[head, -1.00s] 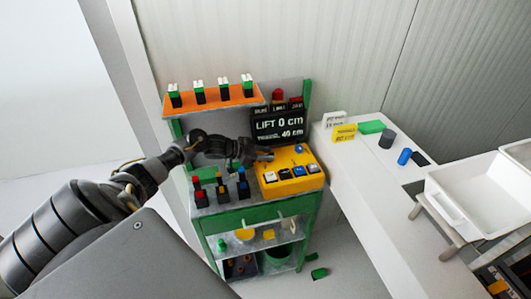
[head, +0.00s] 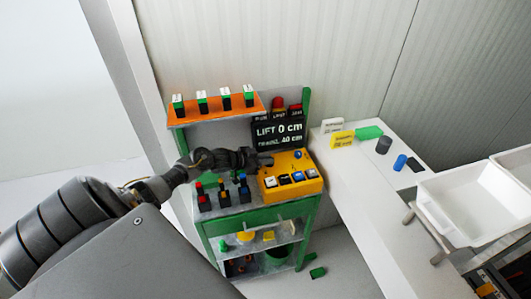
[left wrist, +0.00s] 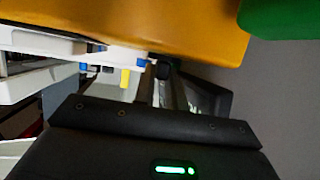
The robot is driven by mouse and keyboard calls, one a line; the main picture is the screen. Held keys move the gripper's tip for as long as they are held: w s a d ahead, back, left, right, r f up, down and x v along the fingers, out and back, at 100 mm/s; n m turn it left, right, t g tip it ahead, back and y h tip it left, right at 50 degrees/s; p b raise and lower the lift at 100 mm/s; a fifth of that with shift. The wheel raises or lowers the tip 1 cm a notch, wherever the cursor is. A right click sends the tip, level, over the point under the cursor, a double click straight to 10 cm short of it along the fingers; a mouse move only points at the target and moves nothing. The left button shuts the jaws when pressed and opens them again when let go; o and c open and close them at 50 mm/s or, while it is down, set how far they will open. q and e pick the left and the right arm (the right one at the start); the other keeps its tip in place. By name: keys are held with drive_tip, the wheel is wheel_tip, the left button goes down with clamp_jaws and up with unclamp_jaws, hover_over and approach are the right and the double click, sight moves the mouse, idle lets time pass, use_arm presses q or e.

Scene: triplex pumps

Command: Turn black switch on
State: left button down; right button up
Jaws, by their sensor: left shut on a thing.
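The yellow control box (head: 283,190) stands on top of the green-framed cart.
A display (head: 278,133) reads "LIFT 0 cm" behind the box. Three levers, including a red-topped one (head: 200,193), stand left of the box under my arm. An orange shelf (head: 215,110) hangs above. A white counter (head: 350,190) with a white basin (head: 475,205) lies right.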

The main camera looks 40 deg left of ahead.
use_arm(q)
drive_tip(key=shift+d+r+n+y, duration=0.1)
drive_tip(key=shift+r+n+y, duration=0.05)
drive_tip(key=shift+n+y, duration=0.15)
use_arm(e)
drive_tip(key=shift+d+r, duration=0.1)
drive_tip(key=shift+r, duration=0.45)
use_arm(q)
drive_tip(key=c, duration=1.4)
unclamp_jaws()
drive_tip(key=shift+c, duration=0.2)
drive_tip(key=shift+f, duration=0.2)
use_arm(e)
drive_tip(key=shift+f, duration=0.1)
